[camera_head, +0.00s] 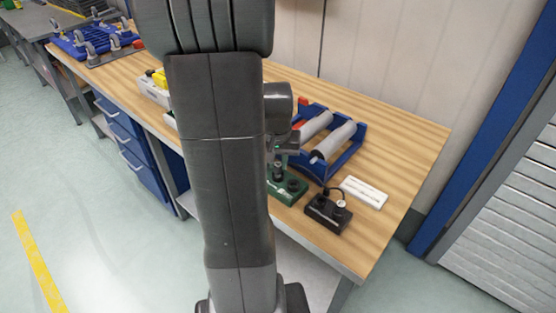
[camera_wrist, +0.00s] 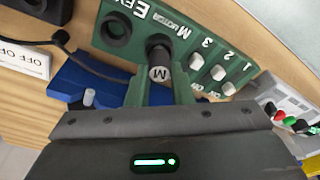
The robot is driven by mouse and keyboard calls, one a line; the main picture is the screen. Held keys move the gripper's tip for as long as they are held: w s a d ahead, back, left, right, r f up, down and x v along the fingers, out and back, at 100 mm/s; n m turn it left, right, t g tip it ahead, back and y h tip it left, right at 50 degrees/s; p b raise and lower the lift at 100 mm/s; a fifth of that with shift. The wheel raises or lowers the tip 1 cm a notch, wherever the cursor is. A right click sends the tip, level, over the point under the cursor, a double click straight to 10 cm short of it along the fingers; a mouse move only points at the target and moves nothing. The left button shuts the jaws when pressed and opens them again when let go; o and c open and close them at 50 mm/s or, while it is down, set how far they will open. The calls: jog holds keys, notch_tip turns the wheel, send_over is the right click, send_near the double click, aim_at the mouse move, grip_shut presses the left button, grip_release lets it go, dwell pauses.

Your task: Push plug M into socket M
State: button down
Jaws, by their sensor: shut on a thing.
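The green panel box (camera_wrist: 215,50) carries printed letters E and M and several small white knobs. It also shows in the head view (camera_head: 291,188). Socket M (camera_wrist: 158,40) is a dark ring by the M label. Plug M (camera_wrist: 159,73), a dark plug with a pale end marked M, is lined up with that ring, and its far end meets it in the picture. I cannot tell how deep it sits. My gripper (camera_wrist: 157,91) is shut on plug M between its two greenish fingers. In the head view my arm hides much of the gripper and plug.
Socket E (camera_wrist: 116,28) beside it looks empty. A black box (camera_head: 328,212) with a cable and a white plate (camera_head: 364,192) lie to the right. A blue frame with grey rollers (camera_head: 335,142) stands behind. The bench's right end is clear.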

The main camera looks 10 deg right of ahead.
jog(key=shift+f, duration=0.25)
jog(key=c, duration=1.2)
grip_release()
jog(key=shift+r, duration=0.15)
jog(key=r, duration=0.4)
jog(key=s+r, duration=0.1)
jog(key=r, duration=0.4)
jog(key=s+r, duration=0.1)
jog(key=r, duration=0.3)
jog(key=shift+s+a+r, duration=0.1)
jog(key=shift+a+r, duration=0.1)
jog(key=shift+a, duration=0.15)
jog(key=f, duration=0.4)
jog(key=w+f, duration=0.1)
jog(key=f, duration=0.4)
jog(key=w+f, duration=0.1)
jog(key=f, duration=0.3)
jog(key=shift+w+d+f, duration=0.15)
jog(key=shift+d+f, duration=0.2)
jog(key=shift+f, duration=0.05)
jog(key=shift+r, duration=0.25)
